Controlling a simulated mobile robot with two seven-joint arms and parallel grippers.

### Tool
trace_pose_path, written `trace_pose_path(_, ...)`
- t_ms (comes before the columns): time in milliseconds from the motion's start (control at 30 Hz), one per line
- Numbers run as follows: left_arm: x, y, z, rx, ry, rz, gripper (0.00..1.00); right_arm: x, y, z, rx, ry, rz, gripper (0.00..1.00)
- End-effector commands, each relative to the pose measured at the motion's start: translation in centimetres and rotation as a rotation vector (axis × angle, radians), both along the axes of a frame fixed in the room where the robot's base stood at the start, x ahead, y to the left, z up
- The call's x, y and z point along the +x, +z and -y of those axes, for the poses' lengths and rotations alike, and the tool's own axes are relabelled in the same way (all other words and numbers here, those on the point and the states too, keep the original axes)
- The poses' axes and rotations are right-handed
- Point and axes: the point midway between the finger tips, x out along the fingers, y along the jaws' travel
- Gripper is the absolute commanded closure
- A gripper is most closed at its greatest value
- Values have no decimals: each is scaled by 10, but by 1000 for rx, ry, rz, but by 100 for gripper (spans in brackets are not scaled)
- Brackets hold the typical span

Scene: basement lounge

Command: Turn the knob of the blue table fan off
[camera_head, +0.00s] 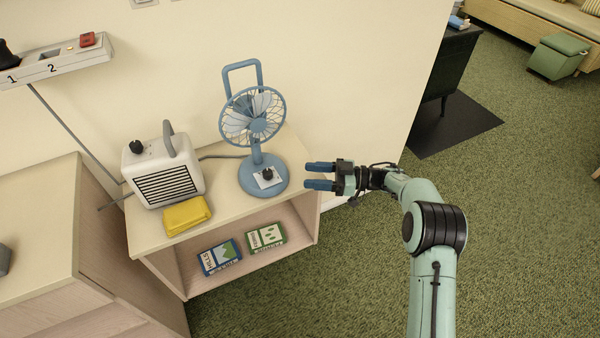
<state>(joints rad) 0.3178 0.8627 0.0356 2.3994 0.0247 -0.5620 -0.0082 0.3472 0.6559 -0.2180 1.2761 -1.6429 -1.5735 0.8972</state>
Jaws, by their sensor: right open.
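The blue table fan (253,120) stands upright on the right part of a low light-wood shelf unit (222,220). Its round base carries a black knob (267,174) on a white plate. The knob's exact setting is too small to read. My right gripper (306,175) is open and empty, to the right of the fan's base and apart from it. Its two blue-grey fingers point left, toward the base. My left gripper does not show.
A white heater (162,172) with a black knob and a yellow folded cloth (187,215) are left of the fan. Two boxes, one blue (220,257) and one green (266,238), lie on the lower shelf. A wooden cabinet (50,235) stands at left.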

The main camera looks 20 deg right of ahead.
Motion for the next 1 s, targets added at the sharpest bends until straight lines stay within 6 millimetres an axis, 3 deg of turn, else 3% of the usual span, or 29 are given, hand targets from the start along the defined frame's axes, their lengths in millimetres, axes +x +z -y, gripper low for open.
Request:
trace_pose_path(367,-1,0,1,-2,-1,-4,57,-2,0,4,1,0,0,46)
trace_pose_path(467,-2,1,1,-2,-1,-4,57,1,5,-5,28,-9,22,46)
trace_pose_path(633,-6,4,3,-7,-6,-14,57,15,38,-52,189,-115,150,46)
trace_pose_path(800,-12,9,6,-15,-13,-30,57,25,66,-95,340,-369,251,46)
trace_pose_path(1000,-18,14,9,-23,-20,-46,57,12,63,-125,341,-712,236,46)
